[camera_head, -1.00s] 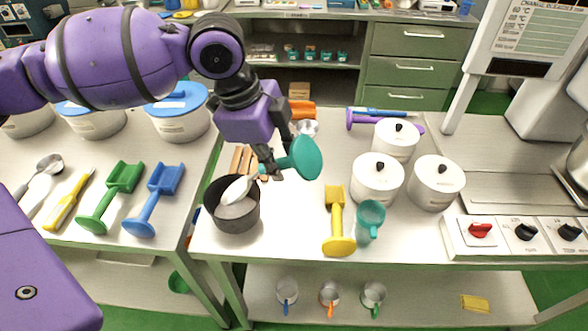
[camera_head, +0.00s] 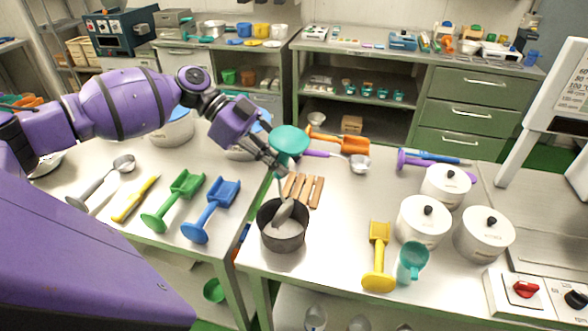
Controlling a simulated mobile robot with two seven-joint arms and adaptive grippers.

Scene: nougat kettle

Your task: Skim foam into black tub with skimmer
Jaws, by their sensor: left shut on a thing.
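The black tub (camera_head: 264,233) stands near the left front corner of the middle table, with pale grey-white content inside. My left gripper (camera_head: 277,166) is above the tub, shut on a teal tool (camera_head: 290,140) with a round disc at its top end. Its shaft runs steeply down, and its pale head (camera_head: 283,211) is at the tub's mouth, overlapping the content. I cannot tell if the head touches the content. My right gripper is not in view.
Wooden slats (camera_head: 315,190) lie behind the tub. A yellow scoop (camera_head: 378,262), a teal cup (camera_head: 412,262) and white lidded pots (camera_head: 424,221) stand to the right. Green (camera_head: 172,201) and blue (camera_head: 211,211) scoops lie on the left table. A gap separates the tables.

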